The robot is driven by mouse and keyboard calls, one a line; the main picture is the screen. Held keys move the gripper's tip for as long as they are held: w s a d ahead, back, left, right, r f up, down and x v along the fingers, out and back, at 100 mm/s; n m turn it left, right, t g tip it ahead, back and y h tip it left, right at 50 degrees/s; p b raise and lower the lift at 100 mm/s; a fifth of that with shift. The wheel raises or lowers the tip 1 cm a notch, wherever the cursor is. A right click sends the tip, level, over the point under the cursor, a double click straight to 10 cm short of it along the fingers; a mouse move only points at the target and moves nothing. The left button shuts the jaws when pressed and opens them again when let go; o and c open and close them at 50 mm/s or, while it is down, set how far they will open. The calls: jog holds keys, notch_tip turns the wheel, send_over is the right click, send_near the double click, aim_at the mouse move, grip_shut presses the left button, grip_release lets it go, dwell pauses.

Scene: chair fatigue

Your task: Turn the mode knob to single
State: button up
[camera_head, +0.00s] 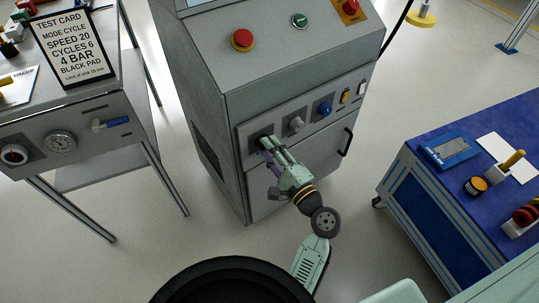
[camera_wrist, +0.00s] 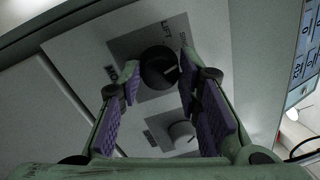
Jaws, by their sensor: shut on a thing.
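The mode knob is a round black knob (camera_wrist: 157,66) with a light pointer line, on a grey square plate with partly covered lettering, seen in the wrist view. My gripper (camera_wrist: 159,78) has its purple-padded fingers on both sides of the knob, shut on it. In the head view my gripper (camera_head: 267,147) reaches the leftmost control of the cabinet's front panel and mostly hides the knob. The pointer line slants toward the right finger; I cannot read which label it points at.
A grey knob (camera_head: 296,123) and a blue knob (camera_head: 325,108) sit to the right on the same panel. A red button (camera_head: 242,39) is on the sloped top. A test card (camera_head: 71,47) stands on the left bench. A blue cart (camera_head: 421,207) stands at right.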

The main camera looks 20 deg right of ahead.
jog(key=shift+n+b, duration=0.3)
jog(key=shift+n, duration=0.3)
jog(key=o, duration=1.1)
jog(key=shift+o, duration=0.2)
notch_tip(320, 180, up, 10)
jog(key=shift+d+r, duration=0.1)
jog(key=shift+o, duration=0.2)
